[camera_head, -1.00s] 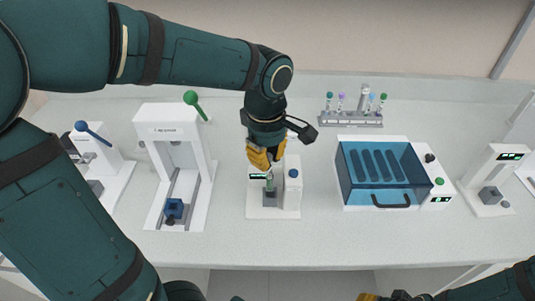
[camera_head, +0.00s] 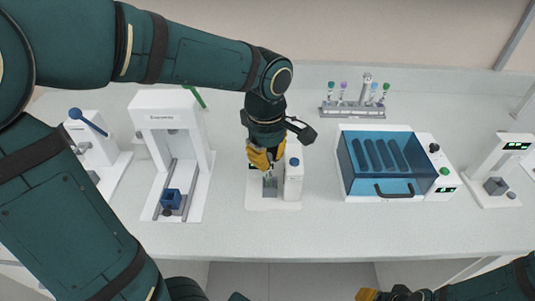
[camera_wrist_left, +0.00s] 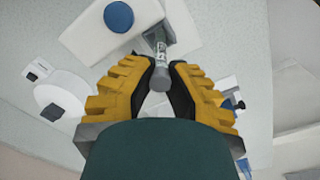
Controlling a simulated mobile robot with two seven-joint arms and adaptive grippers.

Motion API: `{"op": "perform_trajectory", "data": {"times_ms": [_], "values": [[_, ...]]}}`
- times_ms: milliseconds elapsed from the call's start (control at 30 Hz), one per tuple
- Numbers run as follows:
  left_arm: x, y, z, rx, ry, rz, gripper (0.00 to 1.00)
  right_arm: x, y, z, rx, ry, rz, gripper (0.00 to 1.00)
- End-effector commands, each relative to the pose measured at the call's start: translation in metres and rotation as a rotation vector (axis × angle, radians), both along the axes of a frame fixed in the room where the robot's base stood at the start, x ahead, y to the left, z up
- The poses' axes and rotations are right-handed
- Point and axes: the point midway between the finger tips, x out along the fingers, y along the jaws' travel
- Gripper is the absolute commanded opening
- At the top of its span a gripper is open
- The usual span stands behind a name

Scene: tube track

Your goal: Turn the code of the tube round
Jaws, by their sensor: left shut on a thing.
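My left gripper (camera_head: 263,162) is low over a small white station (camera_head: 265,203) with a grey block (camera_head: 270,188) and a blue button (camera_head: 294,162). It is shut on a tube with a grey cap (camera_wrist_left: 158,78). In the left wrist view the cap sits between the two yellow fingers, and a pale label with dark marks (camera_wrist_left: 161,50) shows beyond it. The tube's lower end points at the grey block; I cannot tell how deep it sits. My right gripper (camera_head: 368,294) is cut off at the bottom edge, and its fingers are unclear.
A blue-lidded box (camera_head: 385,168) stands right of the station, and a white press-like frame with a blue block (camera_head: 171,199) stands left. A rack of several tubes (camera_head: 352,110) is behind. A white device (camera_head: 499,168) stands far right. Bare table lies in front.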

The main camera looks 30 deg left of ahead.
Motion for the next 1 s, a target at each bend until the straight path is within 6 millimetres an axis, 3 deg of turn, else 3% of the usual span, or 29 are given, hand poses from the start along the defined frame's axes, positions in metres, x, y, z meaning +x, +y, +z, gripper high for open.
{"op": "perform_trajectory", "data": {"times_ms": [567, 1000], "values": [[-0.0001, -0.0002, -0.0071, 0.0, 0.0, 0.034, 0.0, 0.0012, -0.0002, -0.0047, 0.0, -0.003, -0.001, 0.47], [-0.0016, -0.0021, -0.0077, 0.0, 0.001, 0.568, 0.0, 0.001, -0.0001, -0.0054, 0.0, -0.003, -0.001, 0.47]]}}
